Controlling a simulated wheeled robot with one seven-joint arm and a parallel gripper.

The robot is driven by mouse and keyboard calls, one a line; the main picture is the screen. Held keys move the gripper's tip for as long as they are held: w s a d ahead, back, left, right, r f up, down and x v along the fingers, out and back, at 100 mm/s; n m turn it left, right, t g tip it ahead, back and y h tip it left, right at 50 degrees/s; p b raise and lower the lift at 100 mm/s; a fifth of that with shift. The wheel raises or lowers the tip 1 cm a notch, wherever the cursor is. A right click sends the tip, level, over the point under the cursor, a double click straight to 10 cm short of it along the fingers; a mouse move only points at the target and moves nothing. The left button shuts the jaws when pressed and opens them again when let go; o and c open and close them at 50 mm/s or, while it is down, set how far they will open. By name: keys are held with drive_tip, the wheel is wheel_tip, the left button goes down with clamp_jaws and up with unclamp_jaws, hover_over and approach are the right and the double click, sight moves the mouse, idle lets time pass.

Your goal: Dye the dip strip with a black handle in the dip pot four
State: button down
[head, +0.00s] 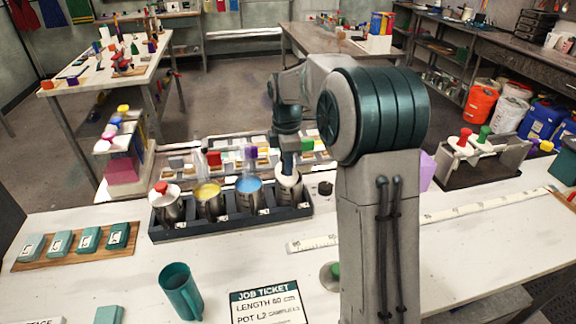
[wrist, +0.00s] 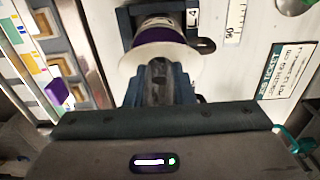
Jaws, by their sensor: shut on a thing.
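My gripper (head: 287,160) is shut on the black handle (wrist: 158,72) of the dip strip, over the rightmost pot of the dark rack. The strip's white disc (wrist: 135,62) shows just beyond the fingers in the wrist view, and in the head view (head: 288,180) it is at the pot's mouth. Dip pot four (head: 289,197) stands upright in its slot; a label reading 4 is beside it in the wrist view. Purple (wrist: 160,36) shows past the disc at the pot. The strip's lower part is hidden, and I cannot tell how deep it is.
The dark rack (head: 230,228) also holds a blue pot (head: 249,190), a yellow pot (head: 208,195) and a pot with a red-handled strip (head: 161,188). A teal mug (head: 181,292) and job ticket (head: 268,305) are in front. A measuring tape (head: 480,208) lies right.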

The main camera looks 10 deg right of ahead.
drive_tip(key=shift+d+r+p, duration=0.2)
drive_tip(key=shift+r+p, duration=1.5)
drive_tip(key=shift+r, duration=0.45)
drive_tip(key=shift+d+r+p, duration=0.15)
drive_tip(key=shift+r+p, duration=1.5)
drive_tip(key=shift+r, duration=0.5)
drive_tip(key=shift+f, duration=0.15)
drive_tip(key=shift+f+b, duration=2.8)
drive_tip(key=shift+f, duration=1.4)
drive_tip(key=shift+d+r, duration=0.15)
drive_tip(key=shift+r, duration=0.05)
drive_tip(key=shift+d+r+p, duration=0.1)
drive_tip(key=shift+d+p, duration=0.05)
drive_tip(key=shift+p, duration=0.2)
drive_tip(key=shift+a, duration=0.2)
